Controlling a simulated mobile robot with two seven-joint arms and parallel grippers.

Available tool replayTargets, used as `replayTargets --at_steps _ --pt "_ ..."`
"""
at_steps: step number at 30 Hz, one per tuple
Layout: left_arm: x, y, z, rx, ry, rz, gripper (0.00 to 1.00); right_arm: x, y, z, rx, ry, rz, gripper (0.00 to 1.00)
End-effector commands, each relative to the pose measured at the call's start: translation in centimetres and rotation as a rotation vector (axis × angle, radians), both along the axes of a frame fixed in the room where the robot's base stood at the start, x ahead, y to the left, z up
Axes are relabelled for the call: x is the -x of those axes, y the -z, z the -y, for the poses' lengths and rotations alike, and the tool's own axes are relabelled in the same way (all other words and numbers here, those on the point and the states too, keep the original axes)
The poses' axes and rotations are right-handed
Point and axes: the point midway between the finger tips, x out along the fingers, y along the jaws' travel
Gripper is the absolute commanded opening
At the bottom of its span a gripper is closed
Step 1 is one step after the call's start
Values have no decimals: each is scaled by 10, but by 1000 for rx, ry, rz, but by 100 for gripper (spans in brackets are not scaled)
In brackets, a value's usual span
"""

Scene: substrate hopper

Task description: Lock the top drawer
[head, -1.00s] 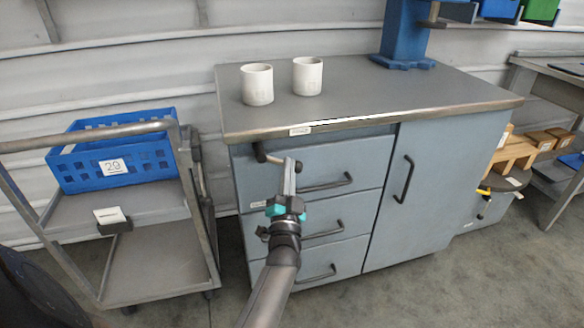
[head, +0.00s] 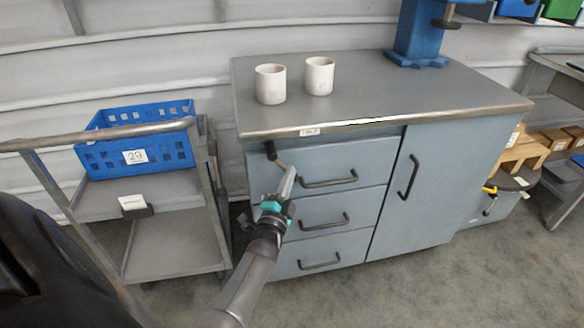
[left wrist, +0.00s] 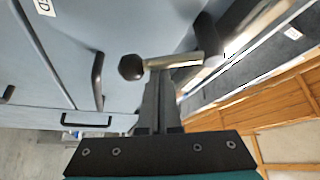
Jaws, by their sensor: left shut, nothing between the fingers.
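The top drawer (head: 335,158) of the blue-grey cabinet is closed, with its bar handle (head: 330,182) across the front. A small lever latch (head: 272,152) with a dark pivot and metal rod sits at its upper left, under the worktop. In the left wrist view the latch's rod (left wrist: 185,61) ends in a dark knob (left wrist: 130,67). My left gripper (head: 289,172) is shut and empty, its fingertips (left wrist: 158,76) at the rod near the knob. I cannot tell whether they touch. The gripper partly hides the rod in the head view. My right gripper is not in view.
Two lower drawers (head: 320,210) and a cabinet door (head: 440,185) are closed. Two white mugs (head: 270,84) stand on the worktop (head: 400,90). A trolley (head: 150,190) with a blue crate (head: 135,155) stands close on the left. Clear floor lies in front.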

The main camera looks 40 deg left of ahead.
Motion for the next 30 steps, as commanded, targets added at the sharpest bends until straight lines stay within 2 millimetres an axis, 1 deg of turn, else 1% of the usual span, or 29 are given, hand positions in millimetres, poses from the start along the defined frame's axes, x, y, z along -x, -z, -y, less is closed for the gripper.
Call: replayTargets --at_steps 6,12,21,30 --pt "5 2 -4 -83 -2 -99 0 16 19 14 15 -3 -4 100" --pt "8 6 -7 -158 -1 -185 0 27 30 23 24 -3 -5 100" --pt "12 10 -10 -156 -1 -183 0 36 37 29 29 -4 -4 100" --pt "14 11 -13 -155 -1 -180 0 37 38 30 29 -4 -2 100"
